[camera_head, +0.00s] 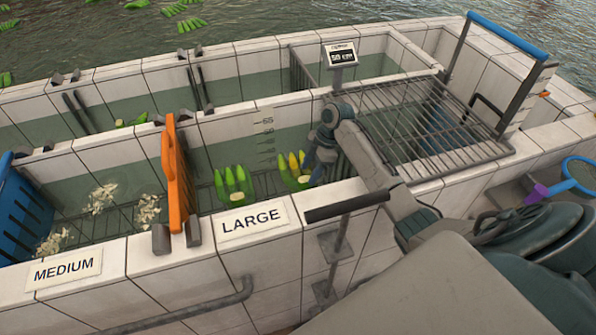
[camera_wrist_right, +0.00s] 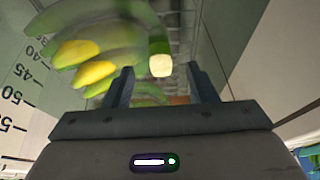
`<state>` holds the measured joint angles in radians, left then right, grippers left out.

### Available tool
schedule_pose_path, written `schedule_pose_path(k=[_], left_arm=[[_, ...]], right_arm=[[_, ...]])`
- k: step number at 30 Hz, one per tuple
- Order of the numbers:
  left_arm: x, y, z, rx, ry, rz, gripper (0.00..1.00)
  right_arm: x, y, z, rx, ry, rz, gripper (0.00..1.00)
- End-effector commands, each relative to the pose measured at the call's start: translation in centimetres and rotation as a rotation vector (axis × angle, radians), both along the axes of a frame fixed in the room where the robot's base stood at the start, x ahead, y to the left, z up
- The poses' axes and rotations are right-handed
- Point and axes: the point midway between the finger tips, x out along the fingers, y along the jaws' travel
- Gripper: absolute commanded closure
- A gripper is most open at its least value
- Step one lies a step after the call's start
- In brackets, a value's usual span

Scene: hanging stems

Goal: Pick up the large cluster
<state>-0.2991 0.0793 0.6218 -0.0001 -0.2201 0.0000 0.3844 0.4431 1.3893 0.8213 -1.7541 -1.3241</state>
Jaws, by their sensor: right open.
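Two banana clusters stand in the compartment labelled LARGE (camera_head: 252,219). The left cluster (camera_head: 230,186) is green. The right cluster (camera_head: 296,172) is green with some yellow and is beside my right gripper (camera_head: 316,158). In the right wrist view, my right gripper (camera_wrist_right: 163,88) is open, with its two fingers apart. The green and yellow cluster (camera_wrist_right: 95,65) lies beyond the fingers, mostly to the left. Its pale cut stem end (camera_wrist_right: 161,66) shows between the fingertips. Nothing is clearly held. My left gripper is out of view.
An orange divider (camera_head: 178,175) stands left of the large compartment; MEDIUM (camera_head: 67,269) lies beyond it. A metal wire basket (camera_head: 425,130) is right of my gripper. A small scale display (camera_head: 341,55) stands behind. Tiled walls edge the water-filled tanks.

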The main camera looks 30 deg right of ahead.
Motion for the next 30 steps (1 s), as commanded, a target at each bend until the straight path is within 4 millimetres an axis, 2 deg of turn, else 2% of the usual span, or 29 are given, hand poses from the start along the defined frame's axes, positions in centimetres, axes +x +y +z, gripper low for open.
schedule_pose_path(k=[1,6,13,14,21,30], left_arm=[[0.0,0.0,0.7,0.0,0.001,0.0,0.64],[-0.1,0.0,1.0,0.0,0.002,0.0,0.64],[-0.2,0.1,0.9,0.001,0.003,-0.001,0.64],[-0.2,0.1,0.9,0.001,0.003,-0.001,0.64],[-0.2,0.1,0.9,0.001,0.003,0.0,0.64],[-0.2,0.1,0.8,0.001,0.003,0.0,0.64]], right_arm=[[0.0,0.4,-0.4,0.003,0.004,0.0,0.48],[0.0,0.9,-2.1,-0.001,0.002,0.001,0.48],[0.0,1.0,-2.3,-0.001,0.001,0.0,0.48],[0.1,1.0,-2.3,-0.001,0.001,0.0,0.52],[0.1,1.0,-2.3,-0.001,0.001,0.0,0.99],[0.2,0.9,-2.0,-0.001,-0.003,0.001,1.0]])
